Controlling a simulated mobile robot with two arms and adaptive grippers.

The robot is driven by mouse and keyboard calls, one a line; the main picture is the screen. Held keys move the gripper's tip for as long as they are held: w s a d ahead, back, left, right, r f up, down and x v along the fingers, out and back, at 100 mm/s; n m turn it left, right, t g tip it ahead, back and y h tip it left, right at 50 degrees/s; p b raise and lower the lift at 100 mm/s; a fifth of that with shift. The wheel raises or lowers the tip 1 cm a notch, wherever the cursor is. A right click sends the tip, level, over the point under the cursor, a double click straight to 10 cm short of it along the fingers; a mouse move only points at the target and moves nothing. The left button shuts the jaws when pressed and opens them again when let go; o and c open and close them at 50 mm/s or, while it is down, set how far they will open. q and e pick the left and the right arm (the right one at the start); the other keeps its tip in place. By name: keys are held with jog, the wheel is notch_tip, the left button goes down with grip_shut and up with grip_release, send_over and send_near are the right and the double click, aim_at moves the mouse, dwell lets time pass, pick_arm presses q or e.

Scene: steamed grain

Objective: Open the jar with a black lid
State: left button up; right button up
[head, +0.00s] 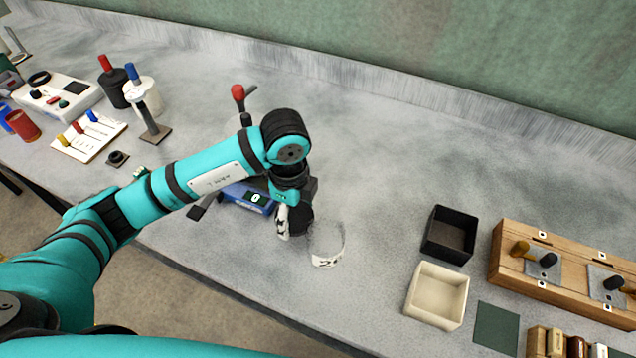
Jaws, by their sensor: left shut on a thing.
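A clear glass jar (325,243) with a pale marked label stands on the grey bench just right of my left gripper. No lid shows on its top. My left gripper (294,222) points down beside the jar and is shut on a dark round thing that looks like the black lid (301,223). The gripper's body and wrist partly hide it. I cannot tell whether it touches the bench or the jar. My right gripper is not in view.
A blue scale (254,197) reading 0 sits behind my left wrist. A black box (449,234), a cream box (437,295) and a wooden rack (560,275) stand to the right. Several containers and a white device (60,98) are far left. The back middle of the bench is clear.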

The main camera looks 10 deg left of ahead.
pick_arm(q)
jog(key=p, duration=0.2)
send_over(319, 200)
jog(key=shift+s+f, duration=0.2)
jog(key=shift+f, duration=0.15)
jog(key=shift+w+f, duration=0.1)
jog(key=shift+w, duration=0.1)
notch_tip(319, 200, down, 3)
jog(key=shift+r+p, duration=0.1)
jog(key=shift+p, duration=0.45)
jog(key=shift+f, duration=0.3)
jog(key=shift+f, duration=0.1)
jog(key=shift+f, duration=0.15)
jog(key=o, duration=1.3)
